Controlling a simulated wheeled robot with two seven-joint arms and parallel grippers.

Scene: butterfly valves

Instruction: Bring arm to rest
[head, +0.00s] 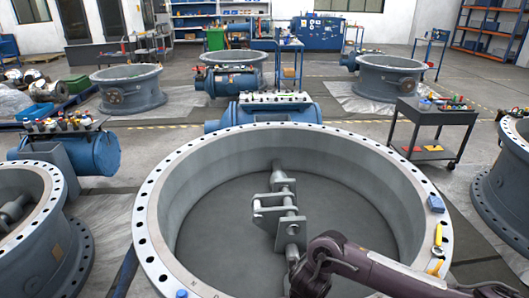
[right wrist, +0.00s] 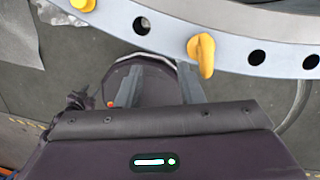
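A dark purple arm of mine (head: 375,268) crosses the lower right of the head view, in front of the near valve ring (head: 160,262). Its gripper does not show in the head view. In the right wrist view my right gripper (right wrist: 160,88) has two grey fingers standing apart with nothing held between them. A dark round shape shows beyond the fingers. The pale flange rim (right wrist: 285,32) runs across the top of that view, apart from the fingers. My left gripper is in neither view.
A yellow piece (right wrist: 203,54) hangs at the flange. Yellow pieces (head: 437,250) and a blue block (head: 436,203) sit on the ring's right rim. A shaft with brackets (head: 280,215) stands inside. A black cart (head: 432,130) stands right, another valve ring (head: 38,240) left.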

